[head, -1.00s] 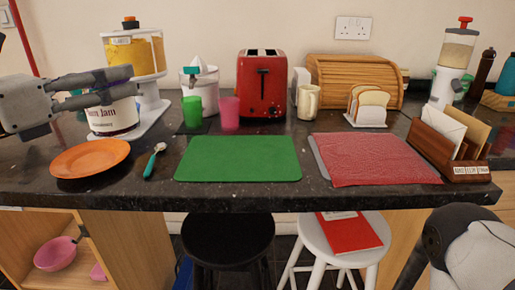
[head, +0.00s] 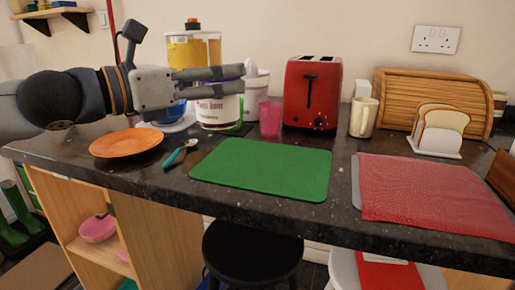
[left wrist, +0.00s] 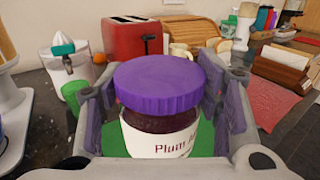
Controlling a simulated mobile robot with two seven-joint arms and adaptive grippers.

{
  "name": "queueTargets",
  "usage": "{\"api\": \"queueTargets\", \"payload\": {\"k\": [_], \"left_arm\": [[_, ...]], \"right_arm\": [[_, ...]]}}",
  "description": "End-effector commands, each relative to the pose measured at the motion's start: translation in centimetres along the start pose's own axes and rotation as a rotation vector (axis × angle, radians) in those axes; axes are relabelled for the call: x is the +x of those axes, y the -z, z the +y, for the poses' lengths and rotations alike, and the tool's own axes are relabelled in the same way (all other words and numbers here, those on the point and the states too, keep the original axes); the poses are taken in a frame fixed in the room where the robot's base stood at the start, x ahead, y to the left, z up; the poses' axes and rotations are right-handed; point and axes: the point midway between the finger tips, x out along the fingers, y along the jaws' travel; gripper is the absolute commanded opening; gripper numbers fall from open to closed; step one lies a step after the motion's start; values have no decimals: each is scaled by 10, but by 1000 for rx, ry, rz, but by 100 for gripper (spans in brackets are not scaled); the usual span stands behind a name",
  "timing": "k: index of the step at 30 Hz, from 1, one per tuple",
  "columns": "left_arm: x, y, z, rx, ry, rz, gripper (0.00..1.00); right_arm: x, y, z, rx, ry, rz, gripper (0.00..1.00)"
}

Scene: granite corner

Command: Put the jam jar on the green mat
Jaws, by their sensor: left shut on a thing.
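The jam jar (head: 217,112) has a white label and dark contents. My left gripper (head: 240,79) is shut around its upper part, one finger on each side. In the left wrist view the jar's purple lid (left wrist: 158,82) and "Plum" label show upright between the fingers. The green mat (head: 265,168) lies flat and bare on the dark counter, in front and to the right of the jar in the head view. Whether the jar's base touches the counter is hard to tell. My right gripper is out of view.
An orange plate (head: 127,142) and a teal-handled spoon (head: 180,153) lie left of the mat. A pink cup (head: 270,118), red toaster (head: 311,93) and cream mug (head: 363,116) stand behind it. A red cloth (head: 425,190) lies to the right. A green cup (left wrist: 73,95) shows in the left wrist view.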

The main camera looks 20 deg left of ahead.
Motion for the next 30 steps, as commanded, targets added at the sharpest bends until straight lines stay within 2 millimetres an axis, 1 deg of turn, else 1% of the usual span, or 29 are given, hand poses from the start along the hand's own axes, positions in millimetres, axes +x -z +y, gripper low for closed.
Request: {"api": "queueTargets", "payload": {"k": [1, 2, 3, 4, 6, 11, 13, 15, 17, 25, 29, 30], "left_arm": [[20, 25, 4, -6, 4, 16, 18], [29, 28, 6, -8, 4, 13, 18], [36, 38, 8, -8, 3, 12, 18], [41, 44, 9, -7, 3, 10, 18], [52, 54, 11, -6, 3, 6, 18], [65, 63, 14, -1, 3, -1, 18], [74, 77, 16, -2, 2, 0, 18], [72, 92, 17, -4, 2, 1, 18], [71, 98, 16, -1, 2, -1, 18], [70, 95, 16, 3, 1, -7, 18], [70, 101, 16, 2, 1, -6, 18], [70, 101, 16, 1, 1, -4, 63]], "right_arm": [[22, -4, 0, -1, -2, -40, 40], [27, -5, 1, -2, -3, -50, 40], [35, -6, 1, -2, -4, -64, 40], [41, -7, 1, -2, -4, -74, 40], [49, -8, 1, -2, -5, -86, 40], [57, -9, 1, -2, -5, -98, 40], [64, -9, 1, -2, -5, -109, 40], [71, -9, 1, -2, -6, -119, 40], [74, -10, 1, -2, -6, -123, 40], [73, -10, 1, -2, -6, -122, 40], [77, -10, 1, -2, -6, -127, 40], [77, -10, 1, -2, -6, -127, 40]]}}
